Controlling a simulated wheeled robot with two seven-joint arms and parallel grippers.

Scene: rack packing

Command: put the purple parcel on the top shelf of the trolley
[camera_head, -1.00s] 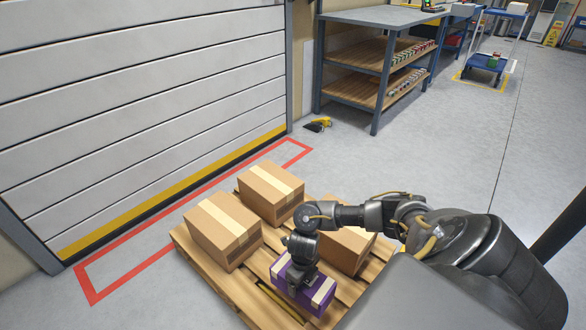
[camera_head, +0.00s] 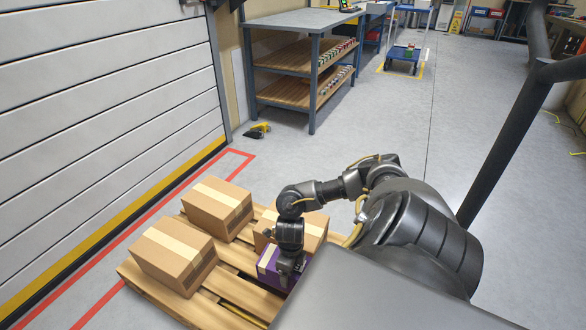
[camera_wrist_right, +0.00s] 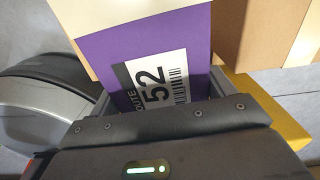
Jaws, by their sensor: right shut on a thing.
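The purple parcel (camera_head: 267,262), with cream tape bands, is in my right gripper (camera_head: 289,266), at the near right of the wooden pallet (camera_head: 160,296). The gripper comes down on it from above, and my arm hides part of the parcel. In the right wrist view the purple parcel (camera_wrist_right: 140,48), with a white "52" label, sits between the jaws of the right gripper (camera_wrist_right: 162,98). I cannot tell how far it is above the pallet. A blue trolley (camera_head: 403,67) with an upper shelf stands far back. My left gripper is not in view.
Cardboard boxes stand on the pallet: one at left (camera_head: 172,254), one at back (camera_head: 216,209), one close behind the parcel (camera_head: 303,235). A workbench (camera_head: 300,21) stands behind. A dark tubular frame (camera_head: 503,140) rises at right. Open grey floor lies between.

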